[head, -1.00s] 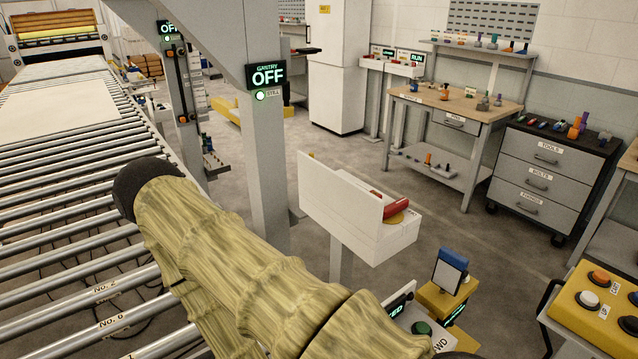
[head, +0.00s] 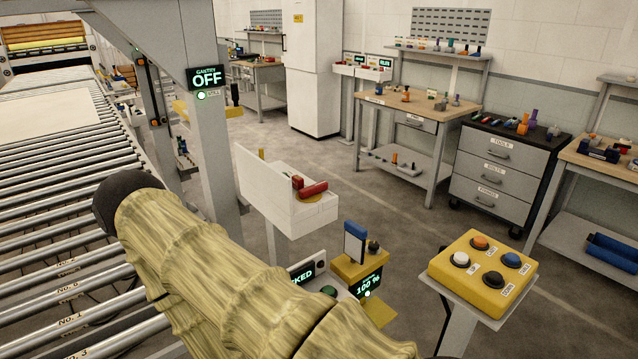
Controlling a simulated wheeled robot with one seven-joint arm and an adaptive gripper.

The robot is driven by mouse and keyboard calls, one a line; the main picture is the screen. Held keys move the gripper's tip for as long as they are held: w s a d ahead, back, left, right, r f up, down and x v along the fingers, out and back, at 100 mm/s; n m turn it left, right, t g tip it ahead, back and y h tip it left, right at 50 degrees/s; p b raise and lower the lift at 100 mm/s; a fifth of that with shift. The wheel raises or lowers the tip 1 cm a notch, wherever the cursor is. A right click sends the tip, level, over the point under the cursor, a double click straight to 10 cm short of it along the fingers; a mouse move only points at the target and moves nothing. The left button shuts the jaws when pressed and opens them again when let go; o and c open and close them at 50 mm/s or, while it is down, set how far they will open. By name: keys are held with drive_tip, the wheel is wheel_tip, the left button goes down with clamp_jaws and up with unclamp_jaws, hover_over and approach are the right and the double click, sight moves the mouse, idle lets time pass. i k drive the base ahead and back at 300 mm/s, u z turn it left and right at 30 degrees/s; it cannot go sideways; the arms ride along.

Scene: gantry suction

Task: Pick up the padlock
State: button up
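I cannot make out a padlock for sure. A white box (head: 260,195) on a post stands in the middle of the head view. Inside its open side are a red handle-like part (head: 313,190) on a yellow plate and a smaller red piece (head: 297,181). I cannot tell whether the smaller piece is a padlock. My arm, in a yellowish wrinkled sleeve, crosses the lower left, over the rollers and left of the box. My gripper does not show.
A roller conveyor (head: 50,215) fills the left. A gantry post with a sign (head: 208,78) reading OFF stands behind the arm. A yellow button panel (head: 480,270) is at lower right. Workbenches and a drawer cabinet (head: 500,170) line the back wall. Open floor lies between.

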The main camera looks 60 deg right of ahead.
sight(298, 182)
drive_tip(key=z, duration=1.1)
